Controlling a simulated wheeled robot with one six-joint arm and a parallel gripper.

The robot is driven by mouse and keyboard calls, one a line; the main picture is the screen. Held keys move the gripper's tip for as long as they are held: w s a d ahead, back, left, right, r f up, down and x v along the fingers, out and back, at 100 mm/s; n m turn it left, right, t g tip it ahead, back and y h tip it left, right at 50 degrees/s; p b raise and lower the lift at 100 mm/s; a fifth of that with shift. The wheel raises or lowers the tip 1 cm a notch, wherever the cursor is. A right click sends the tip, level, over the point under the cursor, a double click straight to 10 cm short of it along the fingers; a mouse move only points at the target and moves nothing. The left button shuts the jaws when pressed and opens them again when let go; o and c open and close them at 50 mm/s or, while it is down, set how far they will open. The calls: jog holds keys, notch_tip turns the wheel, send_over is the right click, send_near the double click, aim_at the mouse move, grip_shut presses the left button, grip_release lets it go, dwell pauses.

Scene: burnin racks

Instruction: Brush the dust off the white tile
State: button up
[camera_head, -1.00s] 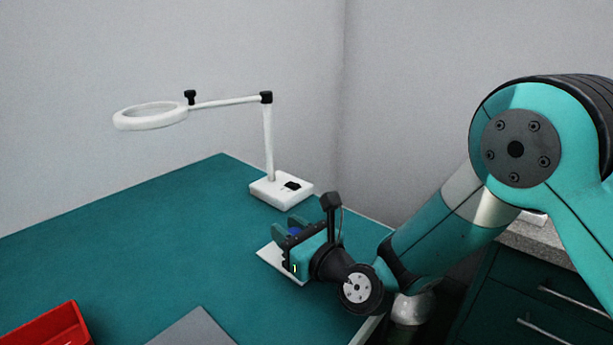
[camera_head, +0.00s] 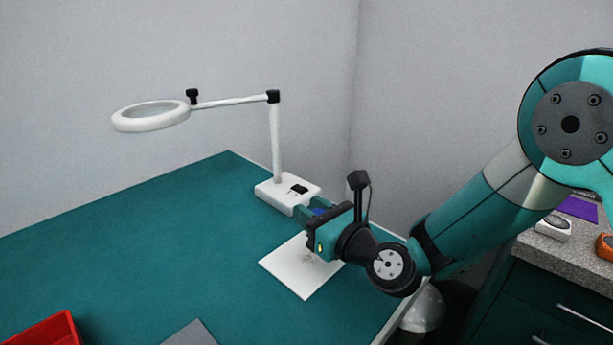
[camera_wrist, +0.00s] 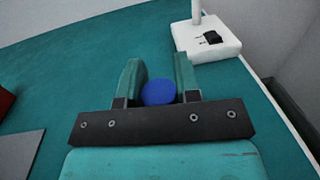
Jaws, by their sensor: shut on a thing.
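The white tile (camera_head: 296,276) lies flat on the green table, with a small patch of grey specks (camera_head: 312,258) near my gripper. My gripper (camera_head: 312,212) is over the tile's far right part, shut on a blue round-topped thing. That blue thing (camera_wrist: 158,92) sits between the two fingers in the wrist view, where only its top shows. Its lower end is hidden, so I cannot tell whether it is a brush or touches the tile. The tile is hidden in the wrist view.
A white magnifier lamp (camera_head: 277,145) stands just beyond my gripper, its base (camera_head: 286,192) close to the fingers. A red bin (camera_head: 45,335) and a grey mat (camera_head: 190,335) lie at the front. The table's left and middle are clear. A grey counter (camera_head: 560,262) with drawers stands right.

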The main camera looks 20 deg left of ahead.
notch_tip(320, 180, up, 5)
jog(key=p, duration=0.4)
dwell(0.8)
